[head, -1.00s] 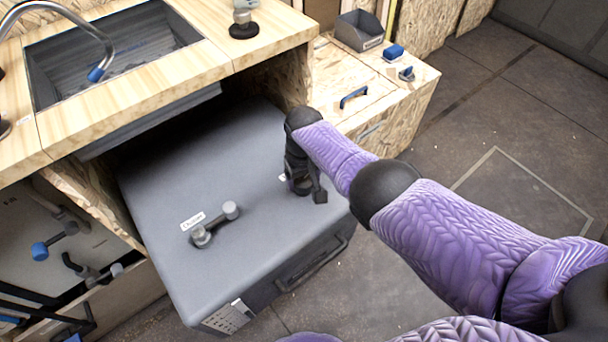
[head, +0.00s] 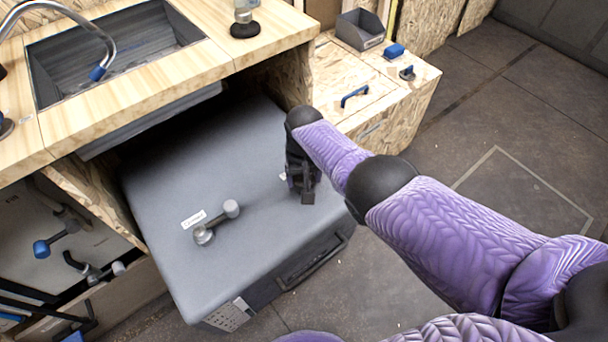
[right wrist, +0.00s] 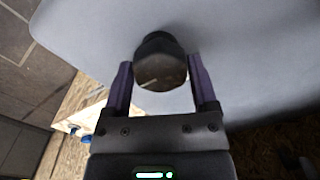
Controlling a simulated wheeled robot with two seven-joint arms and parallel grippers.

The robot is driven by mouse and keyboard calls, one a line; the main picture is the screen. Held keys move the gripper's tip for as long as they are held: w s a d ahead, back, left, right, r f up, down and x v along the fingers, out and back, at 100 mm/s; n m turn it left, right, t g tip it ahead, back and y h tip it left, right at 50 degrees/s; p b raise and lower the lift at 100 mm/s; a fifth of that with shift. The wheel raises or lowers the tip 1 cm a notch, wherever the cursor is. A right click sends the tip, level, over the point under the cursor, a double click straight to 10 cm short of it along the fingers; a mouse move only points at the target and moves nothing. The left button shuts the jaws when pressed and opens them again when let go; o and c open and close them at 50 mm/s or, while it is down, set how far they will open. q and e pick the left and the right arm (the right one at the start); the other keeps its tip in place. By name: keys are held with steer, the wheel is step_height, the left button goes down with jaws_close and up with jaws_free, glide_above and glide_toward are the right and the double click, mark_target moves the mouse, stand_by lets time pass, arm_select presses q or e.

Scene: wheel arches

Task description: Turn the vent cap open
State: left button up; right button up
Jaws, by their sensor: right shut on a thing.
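The vent cap (right wrist: 160,66) is a round, dark, glossy knob on the grey tank top, seen in the right wrist view. My right gripper (right wrist: 162,84) has a finger on each side of it and is shut on it. In the head view my right gripper (head: 303,188) points down at the right part of the grey tank (head: 240,150) and hides the cap. A small pale label beside it is mostly covered. My left gripper is not in view.
A lever with a grey knob (head: 218,221) and a white label stands on the tank's left part. A wooden worktop (head: 150,95) with a sink overhangs the tank's back. A handle (head: 318,262) runs along the tank's front. Open floor lies to the right.

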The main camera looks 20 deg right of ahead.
steer(key=o, duration=1)
steer(key=shift+c, duration=0.2)
steer(key=shift+o, duration=0.9)
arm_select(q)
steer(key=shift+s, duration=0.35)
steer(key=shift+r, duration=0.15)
arm_select(e)
steer(key=shift+r, duration=0.1)
arm_select(q)
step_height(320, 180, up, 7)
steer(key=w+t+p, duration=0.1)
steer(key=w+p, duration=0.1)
steer(key=p, duration=0.5)
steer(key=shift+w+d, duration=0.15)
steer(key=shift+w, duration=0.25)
arm_select(e)
step_height(320, 180, up, 10)
steer(key=shift+f, duration=0.2)
